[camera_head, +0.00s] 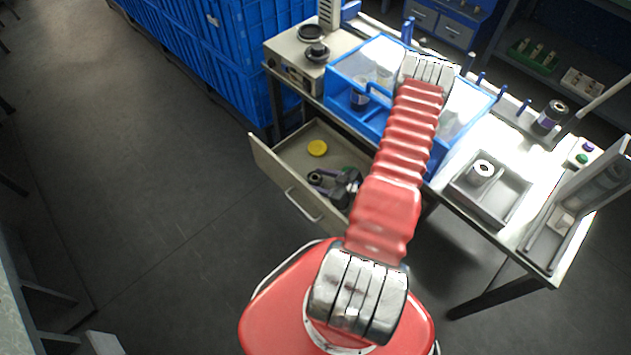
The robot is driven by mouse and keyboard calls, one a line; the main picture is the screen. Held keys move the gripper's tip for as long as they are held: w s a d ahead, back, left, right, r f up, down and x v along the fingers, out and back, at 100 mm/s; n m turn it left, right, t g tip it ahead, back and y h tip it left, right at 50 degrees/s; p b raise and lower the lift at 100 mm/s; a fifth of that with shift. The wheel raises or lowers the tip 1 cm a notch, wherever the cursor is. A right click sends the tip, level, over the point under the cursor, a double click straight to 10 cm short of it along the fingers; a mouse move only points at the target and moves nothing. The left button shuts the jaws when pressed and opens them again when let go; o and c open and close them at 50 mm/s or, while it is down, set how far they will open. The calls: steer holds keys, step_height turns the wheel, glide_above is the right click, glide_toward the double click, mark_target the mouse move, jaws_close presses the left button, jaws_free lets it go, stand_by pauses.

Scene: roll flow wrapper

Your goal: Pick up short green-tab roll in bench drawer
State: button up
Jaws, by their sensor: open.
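The bench drawer (290,204) is pulled open under the left part of the bench. A small dark roll with a pale core (315,178) lies inside it, with a purplish band below. A hint of green shows behind the dark parts to its right, but I cannot tell which roll carries a green tab. My gripper (335,187), dark and small in this view, is down in the drawer just right of the roll. It looks open, and I cannot tell whether it touches the roll. My red arm hides the drawer's right side.
A yellow disc (317,148) lies at the drawer's back. A grey tray with a white roll (481,172) and a dark roll (551,116) are to the right. Open floor lies left.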

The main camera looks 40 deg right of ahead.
steer(key=shift+w, duration=0.1)
steer(key=shift+x, duration=2.5)
steer(key=shift+r, duration=0.15)
steer(key=shift+c, duration=0.2)
steer(key=c, duration=0.9)
